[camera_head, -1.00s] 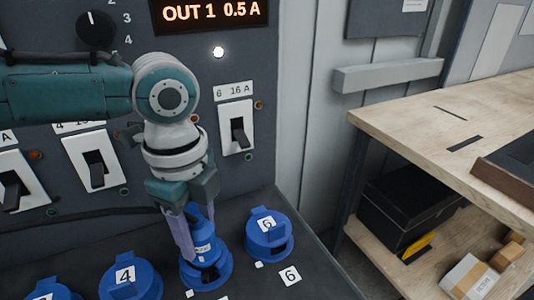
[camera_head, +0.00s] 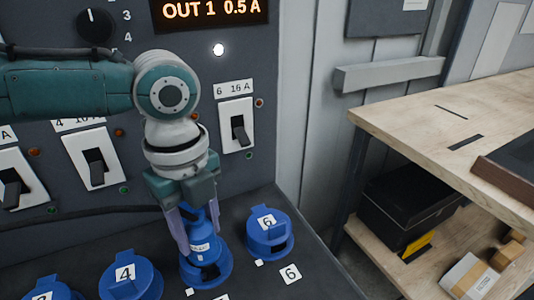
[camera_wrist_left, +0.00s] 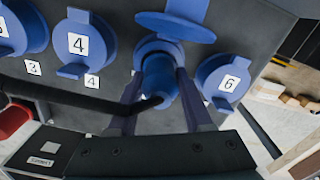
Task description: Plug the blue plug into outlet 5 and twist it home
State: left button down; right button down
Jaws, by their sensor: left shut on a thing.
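The blue plug (camera_head: 203,226) stands upright at the blue outlet 5 (camera_head: 217,279), between outlet 4 (camera_head: 132,285) and outlet 6 (camera_head: 268,243). My left gripper (camera_head: 199,241) comes from above and is shut on the plug, one finger on each side. In the left wrist view the plug (camera_wrist_left: 158,82) meets the socket opening, with the outlet's blue lid (camera_wrist_left: 176,27) swung open. The plug's front end is hidden in the socket, so its depth and twist cannot be read. My right gripper is in neither view.
Outlets 4 and 6 flank the plug closely, with lids closed. Rocker switches (camera_head: 237,126) and a lit display (camera_head: 210,11) are on the panel behind. A black cable (camera_wrist_left: 75,105) runs to the plug. A wooden bench (camera_head: 440,115) stands at the right.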

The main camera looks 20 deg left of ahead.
pick_arm(q)
jog(key=shift+c, duration=1.2)
grip_release()
